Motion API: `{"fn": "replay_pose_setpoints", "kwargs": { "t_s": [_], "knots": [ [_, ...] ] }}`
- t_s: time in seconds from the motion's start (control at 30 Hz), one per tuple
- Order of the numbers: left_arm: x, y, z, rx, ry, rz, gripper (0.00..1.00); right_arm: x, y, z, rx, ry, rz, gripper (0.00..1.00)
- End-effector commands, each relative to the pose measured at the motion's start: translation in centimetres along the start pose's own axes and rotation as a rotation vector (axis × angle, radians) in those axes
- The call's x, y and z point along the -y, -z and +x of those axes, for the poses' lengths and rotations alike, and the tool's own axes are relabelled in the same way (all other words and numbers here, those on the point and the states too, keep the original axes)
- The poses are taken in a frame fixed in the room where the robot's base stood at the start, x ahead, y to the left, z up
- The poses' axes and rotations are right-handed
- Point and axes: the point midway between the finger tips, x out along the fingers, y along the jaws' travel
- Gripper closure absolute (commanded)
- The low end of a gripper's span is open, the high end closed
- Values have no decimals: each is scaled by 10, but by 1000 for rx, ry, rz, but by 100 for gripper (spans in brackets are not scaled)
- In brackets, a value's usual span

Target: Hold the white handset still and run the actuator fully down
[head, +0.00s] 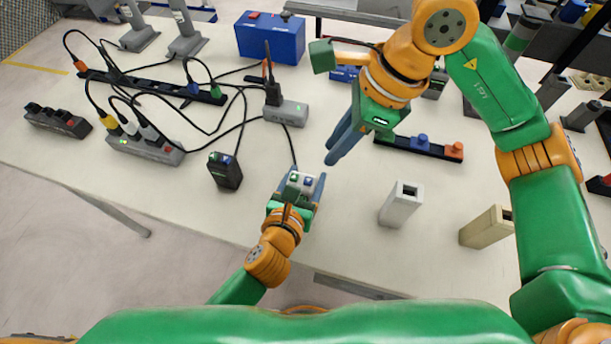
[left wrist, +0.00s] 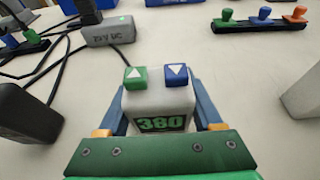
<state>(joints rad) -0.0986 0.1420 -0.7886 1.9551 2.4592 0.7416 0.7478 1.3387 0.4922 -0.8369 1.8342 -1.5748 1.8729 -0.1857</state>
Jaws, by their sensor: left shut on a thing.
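The white handset (head: 301,184) stands near the table's front edge. In the left wrist view the handset (left wrist: 158,107) has a green button with a white up triangle (left wrist: 135,76), a blue button with a white down triangle (left wrist: 176,74) and a green display reading 380. My left gripper (head: 303,187) is shut on the handset, a blue finger on each side. My right gripper (head: 329,154) is above and to the right of the handset, apart from it, its blue fingers close together and empty. I cannot tell which thing is the actuator.
A grey box with a green light (head: 287,112) and a black block (head: 225,171) stand near the handset, with black cables between devices at left. A light grey hollow post (head: 401,204) and a beige one (head: 487,227) stand at right. A coloured-button strip (head: 419,146) lies behind.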

Motion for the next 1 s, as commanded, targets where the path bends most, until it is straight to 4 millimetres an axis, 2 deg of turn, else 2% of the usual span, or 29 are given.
{"fn": "replay_pose_setpoints", "kwargs": {
  "t_s": [0.03,0.07,1.0],
  "knots": [
    [0,0,0,-1,0,0,96,0,0,0,0,0,0,93],
    [0,0,0,-1,0,0,96,0,0,0,0,0,0,100],
    [0,1,0,-2,0,0,96,0,0,0,0,0,0,100]
  ]
}}
